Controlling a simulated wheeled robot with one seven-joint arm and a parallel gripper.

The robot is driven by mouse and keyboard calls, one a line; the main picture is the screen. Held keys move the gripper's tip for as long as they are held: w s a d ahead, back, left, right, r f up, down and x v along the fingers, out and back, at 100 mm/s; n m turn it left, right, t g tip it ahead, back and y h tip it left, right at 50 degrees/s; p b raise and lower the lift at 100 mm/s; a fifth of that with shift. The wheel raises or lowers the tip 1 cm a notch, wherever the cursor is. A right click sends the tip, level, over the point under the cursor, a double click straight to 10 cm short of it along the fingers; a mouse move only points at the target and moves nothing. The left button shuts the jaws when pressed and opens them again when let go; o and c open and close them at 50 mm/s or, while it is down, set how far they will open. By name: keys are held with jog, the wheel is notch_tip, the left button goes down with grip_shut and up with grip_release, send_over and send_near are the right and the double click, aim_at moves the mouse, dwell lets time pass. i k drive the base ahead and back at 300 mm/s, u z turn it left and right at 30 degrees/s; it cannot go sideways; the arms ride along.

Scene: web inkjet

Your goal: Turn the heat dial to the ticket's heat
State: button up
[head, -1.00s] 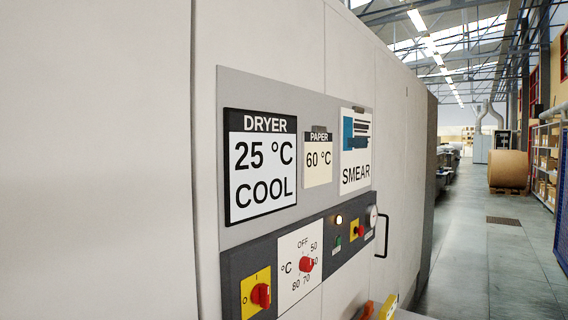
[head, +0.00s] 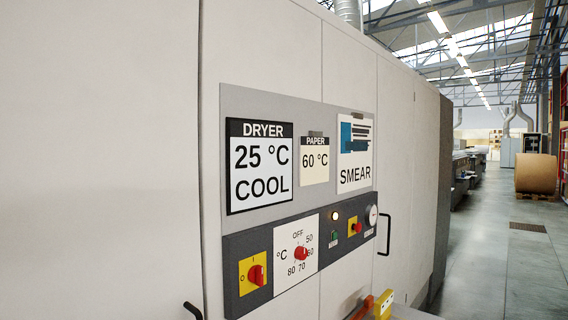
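The heat dial is a red knob (head: 300,253) on a white plate (head: 285,276) marked OFF, 50, 60, 70, 80 and °C. The knob is too small to tell for certain which mark it points at. The cream paper ticket (head: 315,174) above it reads "PAPER 60 °C". The dryer display (head: 261,190) to its left reads "25 °C COOL".
A red switch on a yellow plate (head: 246,285) sits left of the dial. To the right are a lit lamp (head: 335,216), another red-and-yellow switch (head: 354,227) and a gauge (head: 373,215). A "SMEAR" sheet (head: 355,176) hangs above. Open floor (head: 490,260) lies right.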

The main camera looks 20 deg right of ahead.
aim_at(301, 252)
jog(key=k, duration=0.55)
jog(key=z, duration=0.7)
jog(key=k, duration=0.55)
jog(key=u, duration=0.85)
jog(key=i, duration=0.9)
jog(key=z, duration=0.45)
jog(key=i, duration=0.55)
jog(key=z, duration=0.7)
